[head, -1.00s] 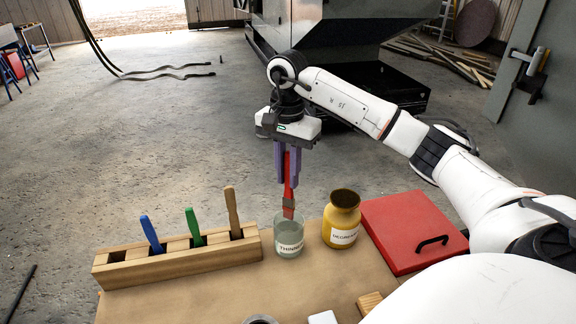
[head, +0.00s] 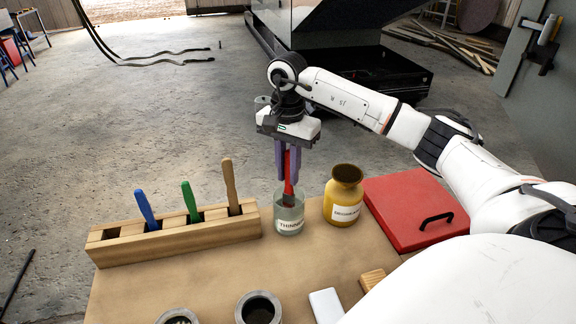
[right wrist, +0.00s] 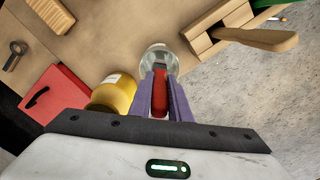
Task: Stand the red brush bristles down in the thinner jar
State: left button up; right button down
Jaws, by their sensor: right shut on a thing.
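The red brush (head: 288,192) hangs upright, bristle end down, with its lower part inside the mouth of the glass thinner jar (head: 289,222). My right gripper (head: 287,172) is shut on the brush handle, just above the jar rim. In the right wrist view the purple fingers close on the red brush (right wrist: 159,98), with the glass jar (right wrist: 158,60) beyond them. Whether the bristles touch the jar's bottom cannot be told. My left gripper is not in view.
A yellow labelled jar (head: 343,200) stands close right of the thinner jar. A wooden rack (head: 170,243) with blue, green and tan-handled brushes is on the left. A red box (head: 412,215) lies right. Two round cans (head: 259,307) sit in front.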

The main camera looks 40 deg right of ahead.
jog(key=shift+f, duration=0.15)
jog(key=c, duration=1.6)
grip_release()
jog(key=shift+o, duration=0.2)
notch_tip(320, 180, up, 10)
jog(key=shift+r, duration=0.15)
jog(key=shift+s, duration=0.1)
